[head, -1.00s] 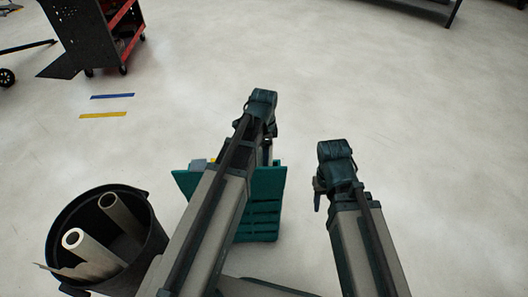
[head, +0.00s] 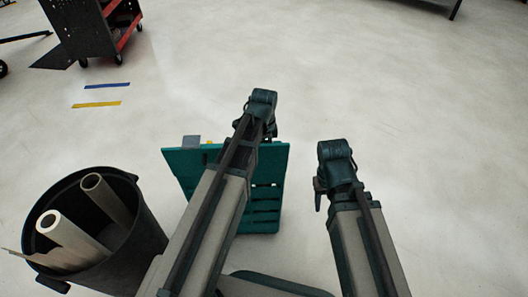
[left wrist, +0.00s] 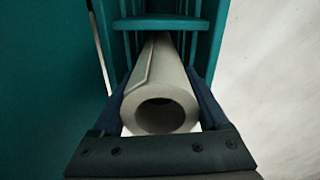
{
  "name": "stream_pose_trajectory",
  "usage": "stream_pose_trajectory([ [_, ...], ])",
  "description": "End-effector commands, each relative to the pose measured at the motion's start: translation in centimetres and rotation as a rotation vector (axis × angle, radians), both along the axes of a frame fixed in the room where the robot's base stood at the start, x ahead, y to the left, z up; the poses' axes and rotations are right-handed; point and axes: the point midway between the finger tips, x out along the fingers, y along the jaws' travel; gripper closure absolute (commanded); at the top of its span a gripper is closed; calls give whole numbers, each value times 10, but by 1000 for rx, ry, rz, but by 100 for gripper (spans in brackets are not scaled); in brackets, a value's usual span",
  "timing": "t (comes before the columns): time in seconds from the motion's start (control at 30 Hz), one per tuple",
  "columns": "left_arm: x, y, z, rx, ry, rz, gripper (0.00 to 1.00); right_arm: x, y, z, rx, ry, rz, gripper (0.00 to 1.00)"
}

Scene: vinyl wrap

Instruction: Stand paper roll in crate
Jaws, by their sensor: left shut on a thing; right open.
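My left gripper (left wrist: 161,88) is shut on a pale paper roll (left wrist: 158,70), seen nearly end-on in the left wrist view with its hollow end towards the camera. In that view the roll lies between teal walls, with a teal crossbar (left wrist: 160,22) over its far part. The teal slotted structure (head: 180,165), possibly the crate, stands partly behind my left arm in the head view, which hides the left fingers and the held roll. My right gripper (head: 319,194) is open, apart from the teal structure on its right; its fingers show only partly.
A dark and red tool cart (head: 85,30) is at the upper left. Blue and yellow tape strips mark the floor. Floor on the right is clear.

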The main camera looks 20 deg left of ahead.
Motion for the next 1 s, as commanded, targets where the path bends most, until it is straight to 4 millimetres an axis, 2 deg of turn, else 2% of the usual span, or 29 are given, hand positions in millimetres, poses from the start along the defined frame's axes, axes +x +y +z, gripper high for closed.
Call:
stream_pose_trajectory([
  [0.07, 0, 0, -5, 0, 0, 0, 100, 0, 0, -5, -1, 0, 0, 50],
  [0.33, 0, 0, -4, 0, 0, 0, 100, 0, 0, -4, -1, 0, 0, 50],
  [0.37, 0, 0, -4, 0, 0, 0, 20, 0, 0, -4, -1, 0, 0, 50],
  [0.47, 0, 0, -4, 0, 0, 0, 2, 0, 0, -4, -1, 0, 0, 50],
  [0.77, 0, 0, -3, 0, 0, 0, 0, 0, 0, -3, -1, 0, 0, 50],
  [1.0, 0, 0, 10, 0, 0, 0, 0, 0, 0, 10, 1, 0, 0, 50],
])
